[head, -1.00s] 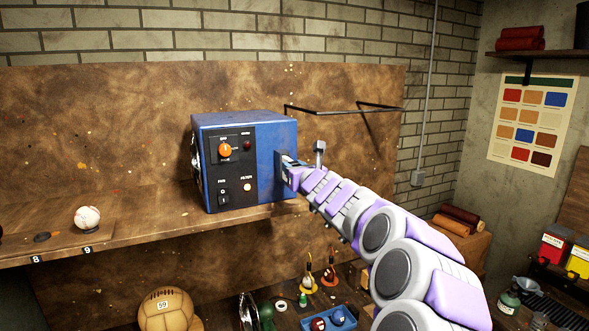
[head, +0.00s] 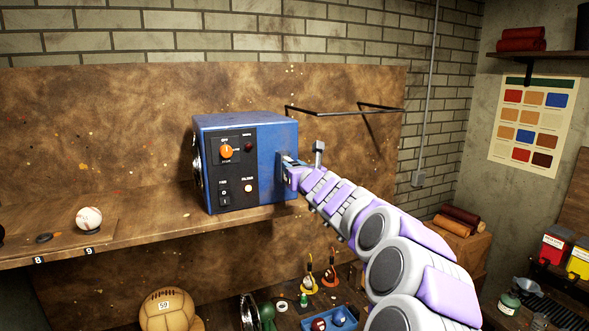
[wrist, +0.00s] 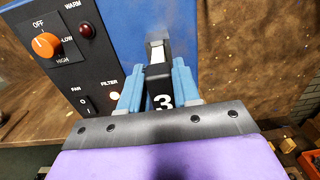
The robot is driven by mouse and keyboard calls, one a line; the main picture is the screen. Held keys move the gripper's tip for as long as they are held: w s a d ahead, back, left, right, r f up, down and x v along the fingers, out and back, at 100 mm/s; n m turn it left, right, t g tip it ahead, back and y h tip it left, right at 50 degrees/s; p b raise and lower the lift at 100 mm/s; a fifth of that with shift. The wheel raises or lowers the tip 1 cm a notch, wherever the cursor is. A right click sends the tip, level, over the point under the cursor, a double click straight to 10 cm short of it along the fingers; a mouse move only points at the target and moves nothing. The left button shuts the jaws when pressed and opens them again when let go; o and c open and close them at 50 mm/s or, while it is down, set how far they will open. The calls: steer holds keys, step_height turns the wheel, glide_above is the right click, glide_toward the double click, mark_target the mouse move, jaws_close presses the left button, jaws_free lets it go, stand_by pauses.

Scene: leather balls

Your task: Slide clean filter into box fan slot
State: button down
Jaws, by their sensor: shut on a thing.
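The blue box fan (head: 277,138) sits on the wooden shelf, its black control panel facing me. In the wrist view the blue fingers of my gripper (wrist: 158,88) are shut on the black tab, marked 3, of the filter (wrist: 160,76). A pale part stands beyond the tab against the fan's side. The slot and the rest of the filter are hidden, so I cannot tell how deep it sits.
The panel has an orange knob (head: 226,151) and a pale FILTER lamp (head: 248,188). A baseball (head: 88,218) rests on the shelf at left. A black wire bracket (head: 335,111) sticks out from the backboard above my arm. A tan ball and small tools lie below.

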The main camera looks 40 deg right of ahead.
steer(key=shift+w+d+p, duration=0.1)
steer(key=shift+w+p, duration=0.2)
steer(key=shift+w, duration=0.3)
steer(key=c, duration=0.7)
jaws_free()
steer(key=shift+c, duration=0.2)
steer(key=b+v, duration=0.4)
steer(key=v, duration=1.3)
steer(key=shift+s, duration=0.15)
steer(key=shift+d, duration=0.15)
